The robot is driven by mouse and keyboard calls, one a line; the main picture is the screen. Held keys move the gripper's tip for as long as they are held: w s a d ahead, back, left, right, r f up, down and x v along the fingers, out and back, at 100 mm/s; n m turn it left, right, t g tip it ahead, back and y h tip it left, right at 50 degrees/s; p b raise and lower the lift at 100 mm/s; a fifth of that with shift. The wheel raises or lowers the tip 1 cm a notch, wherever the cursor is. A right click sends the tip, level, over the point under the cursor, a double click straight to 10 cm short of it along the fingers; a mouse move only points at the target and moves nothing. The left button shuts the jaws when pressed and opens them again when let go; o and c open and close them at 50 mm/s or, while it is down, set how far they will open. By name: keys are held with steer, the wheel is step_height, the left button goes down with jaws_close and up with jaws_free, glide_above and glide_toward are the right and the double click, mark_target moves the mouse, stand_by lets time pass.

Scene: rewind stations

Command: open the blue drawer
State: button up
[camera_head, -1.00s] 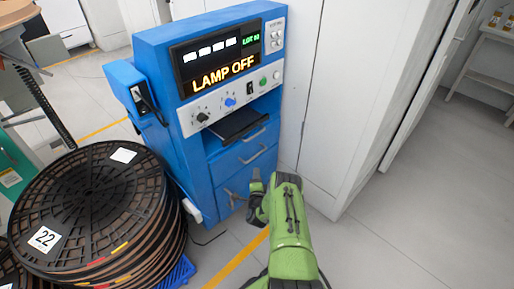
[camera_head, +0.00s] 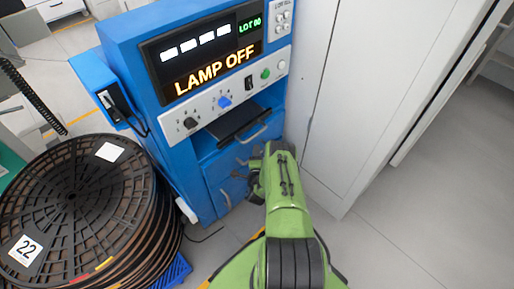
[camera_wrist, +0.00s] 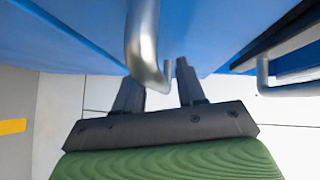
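The blue cabinet (camera_head: 205,160) has drawer fronts below its control panel. A silver handle (camera_head: 252,133) shows on the upper front, and another handle (camera_head: 226,198) shows lower down. My gripper (camera_head: 244,172) is close to the cabinet front, beside the middle of the drawer stack, and my arm hides part of the fronts. In the wrist view my gripper (camera_wrist: 158,88) has its two dark fingers apart. A metal handle (camera_wrist: 143,45) stands very near the fingers and overlaps the left one. I cannot tell whether it touches. A second handle (camera_wrist: 290,88) is at the right.
A stack of black reels (camera_head: 75,200) stands at the left on a blue pallet (camera_head: 174,272). White cabinets (camera_head: 345,100) stand close on the right. A dark shelf (camera_head: 238,122) juts out below the panel. Open floor (camera_head: 430,220) lies at the right.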

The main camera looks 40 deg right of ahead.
steer(key=shift+r, duration=0.1)
jaws_close()
steer(key=shift+s, duration=0.1)
